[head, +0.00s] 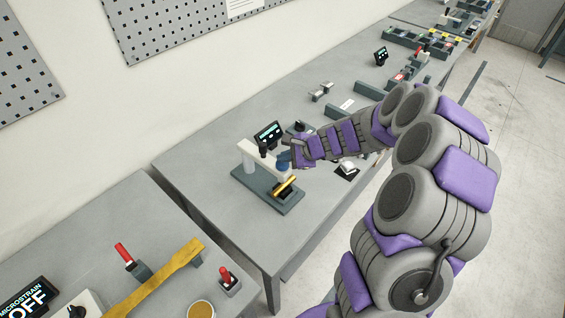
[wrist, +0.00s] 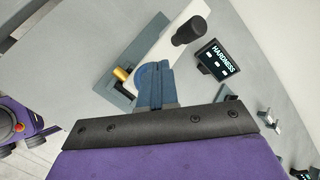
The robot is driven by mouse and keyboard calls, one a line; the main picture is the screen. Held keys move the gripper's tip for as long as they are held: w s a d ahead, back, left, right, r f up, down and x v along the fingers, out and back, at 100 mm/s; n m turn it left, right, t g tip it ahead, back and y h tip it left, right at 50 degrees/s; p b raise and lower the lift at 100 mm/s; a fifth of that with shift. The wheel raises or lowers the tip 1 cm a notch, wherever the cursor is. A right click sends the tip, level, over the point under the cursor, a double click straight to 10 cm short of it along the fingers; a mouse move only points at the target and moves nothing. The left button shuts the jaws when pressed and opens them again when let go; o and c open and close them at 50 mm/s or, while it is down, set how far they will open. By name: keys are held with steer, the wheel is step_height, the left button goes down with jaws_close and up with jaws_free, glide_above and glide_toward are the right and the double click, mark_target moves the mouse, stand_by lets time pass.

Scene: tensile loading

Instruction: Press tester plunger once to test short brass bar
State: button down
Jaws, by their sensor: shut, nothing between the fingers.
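The tester has a white arm (head: 262,158) over a dark grey base (head: 254,188). A black knob (head: 264,148) stands on the arm; it also shows in the wrist view (wrist: 188,32). A rounded blue part (head: 283,157), seemingly the plunger, is at the arm's end; in the wrist view it is partly hidden behind my fingers. The short brass bar (head: 285,187) rests at the base end, with its tip visible in the wrist view (wrist: 122,75). My gripper (wrist: 154,80) is shut and empty, right at the blue part; contact is unclear.
A HARDNESS display (wrist: 217,58) stands behind the tester; it also shows in the head view (head: 268,133). A separate nearer table holds a yellow specimen (head: 160,278), red-handled clamps (head: 125,255) and a MICROSTRAIN display (head: 28,300). The grey tabletop (head: 215,165) left of the tester is clear.

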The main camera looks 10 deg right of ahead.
steer(key=shift+f+b, duration=0.3)
steer(key=shift+f, duration=0.3)
stand_by(0.4)
steer(key=shift+r, duration=0.15)
steer(key=shift+r+p, duration=1.1)
step_height(320, 180, up, 5)
steer(key=p, duration=0.4)
stand_by(0.8)
